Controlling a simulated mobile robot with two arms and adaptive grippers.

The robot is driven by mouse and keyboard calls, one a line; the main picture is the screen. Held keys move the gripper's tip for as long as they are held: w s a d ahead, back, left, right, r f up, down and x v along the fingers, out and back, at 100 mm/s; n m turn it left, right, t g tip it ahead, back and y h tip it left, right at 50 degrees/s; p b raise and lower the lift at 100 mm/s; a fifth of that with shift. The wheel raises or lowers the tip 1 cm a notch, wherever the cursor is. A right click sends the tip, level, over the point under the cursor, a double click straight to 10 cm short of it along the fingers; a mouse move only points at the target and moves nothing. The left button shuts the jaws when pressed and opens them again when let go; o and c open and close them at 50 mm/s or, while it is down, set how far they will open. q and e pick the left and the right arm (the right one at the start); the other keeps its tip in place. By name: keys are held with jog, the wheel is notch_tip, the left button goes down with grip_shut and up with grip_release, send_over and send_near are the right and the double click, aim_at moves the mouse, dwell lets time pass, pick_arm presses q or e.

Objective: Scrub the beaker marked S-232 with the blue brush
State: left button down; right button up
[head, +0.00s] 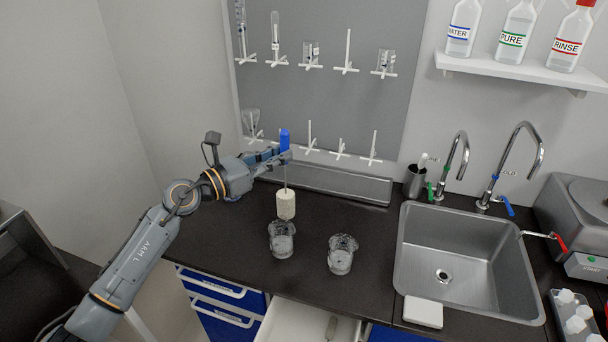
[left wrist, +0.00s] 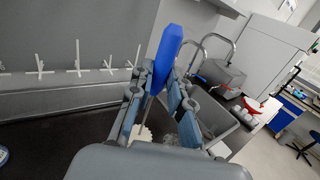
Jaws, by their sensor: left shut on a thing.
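My left gripper (head: 283,155) is shut on the blue handle of the brush (head: 285,138), which hangs upright with its thin rod and cream bristle head (head: 286,205) pointing down. The blue handle also rises between the fingers in the left wrist view (left wrist: 166,55). Two clear glass beakers stand on the dark counter: a left beaker (head: 281,243), just in front of and below the bristle head, and a right beaker (head: 341,258). I cannot read a marking on either one. The bristles look to be behind the left beaker, not clearly inside it. My right gripper is not in view.
A metal sink (head: 470,255) with two taps is at the right. A white pad (head: 423,312) lies at its front edge. A pegboard (head: 330,80) with glassware is behind. An open drawer (head: 292,325) sticks out below the counter. The counter (head: 370,215) between beakers and sink is clear.

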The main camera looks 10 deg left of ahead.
pick_arm(q)
jog(key=shift+t, duration=0.5)
jog(key=shift+w+a+f+b, duration=0.15)
jog(key=shift+a+f+b, duration=0.2)
jog(key=shift+f+b, duration=0.5)
jog(key=shift+w+a+f+b, duration=0.15)
jog(key=shift+a+f+b, duration=0.15)
jog(key=shift+f+b, duration=0.55)
jog(key=shift+w+a+f+b, duration=0.15)
jog(key=shift+a+f+b, duration=0.2)
jog(key=shift+f+b, duration=0.5)
jog(key=shift+s, duration=0.1)
notch_tip(320, 180, down, 9)
jog(key=b, duration=0.8)
